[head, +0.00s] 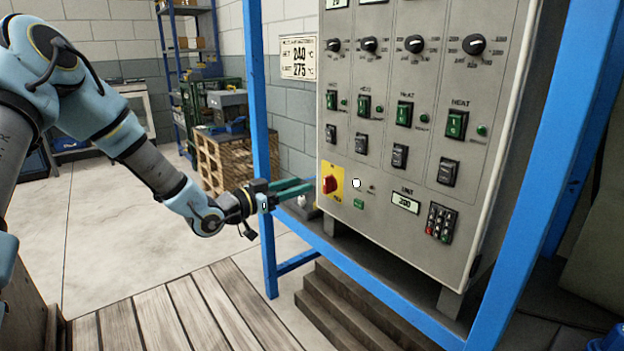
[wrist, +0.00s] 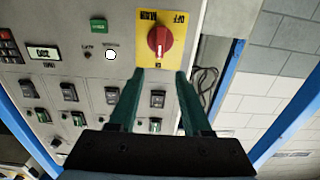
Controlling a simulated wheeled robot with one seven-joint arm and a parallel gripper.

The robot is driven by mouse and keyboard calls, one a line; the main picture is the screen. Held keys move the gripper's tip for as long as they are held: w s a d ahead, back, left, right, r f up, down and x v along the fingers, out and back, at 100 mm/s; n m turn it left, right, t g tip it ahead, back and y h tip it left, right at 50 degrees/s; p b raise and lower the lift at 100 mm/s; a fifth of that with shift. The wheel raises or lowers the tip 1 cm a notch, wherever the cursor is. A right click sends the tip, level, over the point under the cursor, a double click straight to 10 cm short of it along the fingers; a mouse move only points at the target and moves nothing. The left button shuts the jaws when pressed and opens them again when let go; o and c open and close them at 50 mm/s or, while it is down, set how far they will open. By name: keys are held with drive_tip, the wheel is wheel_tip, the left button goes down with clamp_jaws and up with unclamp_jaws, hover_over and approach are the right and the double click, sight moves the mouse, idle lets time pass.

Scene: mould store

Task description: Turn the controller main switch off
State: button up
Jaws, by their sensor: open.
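The main switch is a red rotary knob (head: 329,184) on a yellow plate (head: 338,172) at the lower left of the grey controller cabinet. In the wrist view the red knob (wrist: 160,40) lies just beyond my fingertips, its grip bar roughly upright in that picture, with the yellow plate (wrist: 180,58) around it. My gripper (head: 312,185) is open and empty, pointing at the knob from the left. In the wrist view my gripper (wrist: 159,73) has its two green fingers apart, with the knob ahead between their lines. The fingers appear not to touch the knob.
A round white lamp (head: 356,183) and a green button (head: 359,203) sit right of the switch. Heater switches (head: 405,113) and a keypad (head: 441,222) share the panel. A blue frame post (head: 262,150) stands close beside my gripper.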

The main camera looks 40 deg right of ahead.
sight(324, 177)
drive_tip(key=d, duration=0.7)
drive_tip(key=shift+s+d+p, duration=0.25)
drive_tip(key=shift+s+p, duration=0.05)
drive_tip(key=shift+p, duration=0.05)
clamp_jaws()
